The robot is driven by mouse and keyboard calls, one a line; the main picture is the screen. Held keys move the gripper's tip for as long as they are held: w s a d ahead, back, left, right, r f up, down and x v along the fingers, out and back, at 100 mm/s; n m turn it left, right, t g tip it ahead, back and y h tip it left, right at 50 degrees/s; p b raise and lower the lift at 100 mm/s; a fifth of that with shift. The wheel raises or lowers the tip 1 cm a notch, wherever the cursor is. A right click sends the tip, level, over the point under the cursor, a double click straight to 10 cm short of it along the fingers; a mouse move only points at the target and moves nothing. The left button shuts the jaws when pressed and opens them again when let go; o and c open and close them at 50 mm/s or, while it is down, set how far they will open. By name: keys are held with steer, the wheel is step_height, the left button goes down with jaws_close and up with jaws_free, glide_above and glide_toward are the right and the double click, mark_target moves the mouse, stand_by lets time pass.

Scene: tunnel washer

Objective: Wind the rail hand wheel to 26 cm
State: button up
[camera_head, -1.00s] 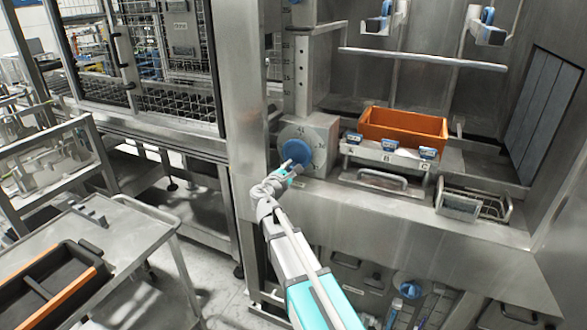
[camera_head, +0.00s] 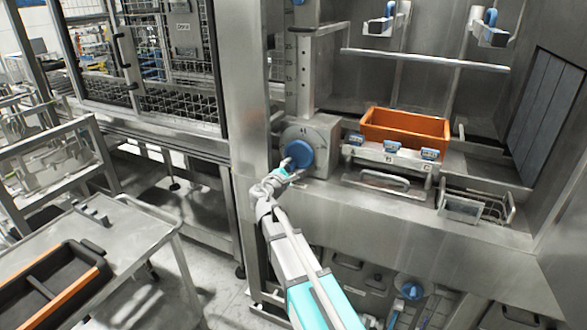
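The blue rail hand wheel (camera_head: 298,154) sits in front of a round grey dial plate (camera_head: 322,140) on a steel block at the foot of an upright scale post (camera_head: 304,75). Numbers on the dial and post are too small to read surely. My gripper (camera_head: 285,168) is at the wheel's lower left edge, at or very near it. My own wrist hides the fingers, so I cannot tell whether they are open or closed on the wheel.
An orange bin (camera_head: 404,128) stands on a ledge right of the wheel, above a steel drawer handle (camera_head: 384,181). A wire basket (camera_head: 476,205) lies farther right. A horizontal rail (camera_head: 425,58) crosses above. A trolley with a black and orange tray (camera_head: 50,290) stands at lower left.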

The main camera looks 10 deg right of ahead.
steer(key=shift+o, duration=0.2)
steer(key=shift+s, duration=0.15)
steer(key=v, duration=1.1)
steer(key=shift+s+a, duration=0.25)
steer(key=shift+s, duration=0.05)
steer(key=s+d+f+m+g+y+p, duration=0.3)
steer(key=s+d+f+m+g+p, duration=0.3)
steer(key=s+d+m+g, duration=0.4)
steer(key=s+a+f+m+g+y+p, duration=0.1)
steer(key=s+a+m+g+y+p, duration=0.1)
steer(key=s+m+g+y+p, duration=0.2)
steer(key=shift+s+m+g+y+p, duration=0.3)
steer(key=shift+s+m+y+p, duration=0.45)
steer(key=shift+s+m+y, duration=1.75)
steer(key=shift+s+n+h, duration=0.65)
steer(key=shift+n+h, duration=0.05)
